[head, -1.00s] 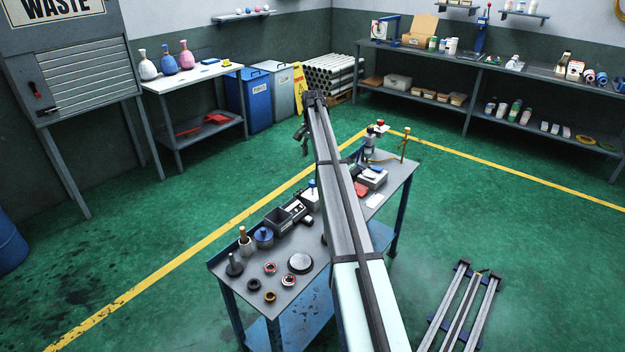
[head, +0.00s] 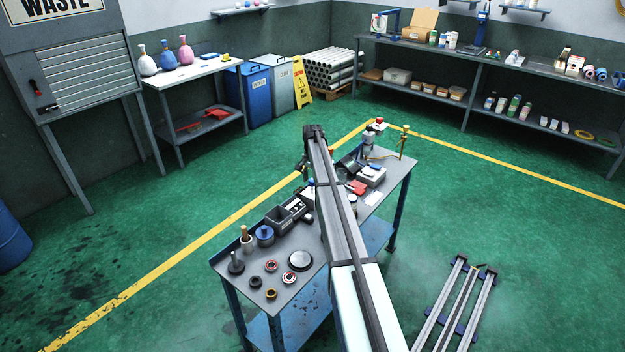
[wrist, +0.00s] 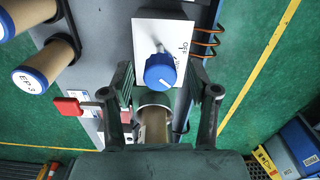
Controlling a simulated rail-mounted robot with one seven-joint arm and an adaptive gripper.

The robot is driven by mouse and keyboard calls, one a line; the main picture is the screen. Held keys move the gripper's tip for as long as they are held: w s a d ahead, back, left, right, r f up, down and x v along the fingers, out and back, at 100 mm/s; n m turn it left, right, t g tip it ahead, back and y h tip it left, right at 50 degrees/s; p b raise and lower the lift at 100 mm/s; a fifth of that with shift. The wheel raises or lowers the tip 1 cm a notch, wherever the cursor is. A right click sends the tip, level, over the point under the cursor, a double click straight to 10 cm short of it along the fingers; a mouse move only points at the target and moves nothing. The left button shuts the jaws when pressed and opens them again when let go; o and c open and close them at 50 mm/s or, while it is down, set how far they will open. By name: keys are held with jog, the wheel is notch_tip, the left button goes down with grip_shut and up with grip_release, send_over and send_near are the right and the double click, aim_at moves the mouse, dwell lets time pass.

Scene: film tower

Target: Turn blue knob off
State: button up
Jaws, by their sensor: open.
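The blue knob (wrist: 160,72) is a round dial in the middle of the wrist view. It stands on a white panel (wrist: 150,32) with the word OFF printed to the right of the knob. The knob also shows as a small blue spot in the head view (head: 311,182), close to my arm. My gripper (wrist: 160,78) is open and empty, with one finger on each side of the knob in the picture. I see no clear contact. In the head view my gripper (head: 303,168) hangs at the far end of my arm, partly hidden.
Blue-ended rolls (wrist: 40,68) lie left of the panel, and a red-handled part (wrist: 70,106) is near the left finger. Copper coils (wrist: 207,42) are on the right. The workbench (head: 262,298) carries several parts. Green floor around it is mostly clear.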

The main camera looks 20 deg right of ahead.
grip_shut()
jog(key=shift+n+b, duration=0.3)
jog(key=n+b, duration=0.2)
jog(key=n, duration=0.1)
jog(key=shift+f, duration=0.15)
jog(key=shift+n+b, duration=0.95)
jog(key=shift+n, duration=1.15)
